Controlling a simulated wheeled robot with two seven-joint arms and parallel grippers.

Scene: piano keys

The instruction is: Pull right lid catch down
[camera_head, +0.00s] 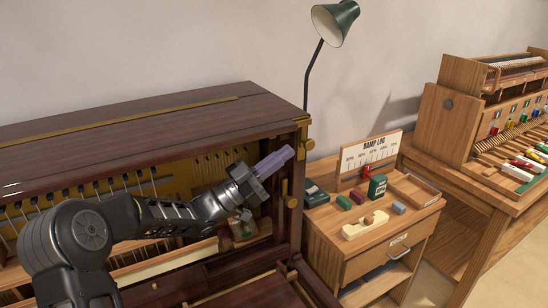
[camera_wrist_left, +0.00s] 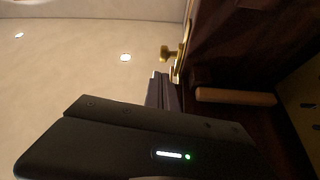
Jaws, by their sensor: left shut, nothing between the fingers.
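The dark wooden piano (camera_head: 120,122) stands at the left of the head view. A brass catch (camera_head: 304,130) with a small knob is at the right end of its lid. In the left wrist view a brass knob and plate (camera_wrist_left: 168,53) stand out from the dark wood, just beyond the fingertips. My left gripper (camera_head: 289,153) is shut and empty, its purple fingers pointing at the piano's right edge, just below and left of the catch. It also shows in the wrist view (camera_wrist_left: 160,78). I cannot tell whether the fingertips touch the catch. My right gripper is not in view.
A second brass fitting (camera_head: 290,200) sits lower on the piano's right post. A side cabinet (camera_head: 345,262) with small blocks and a scale board (camera_head: 368,150) stands close to the right. A green lamp (camera_head: 335,22) rises behind. Another wooden keyboard cabinet (camera_head: 455,130) is farther right.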

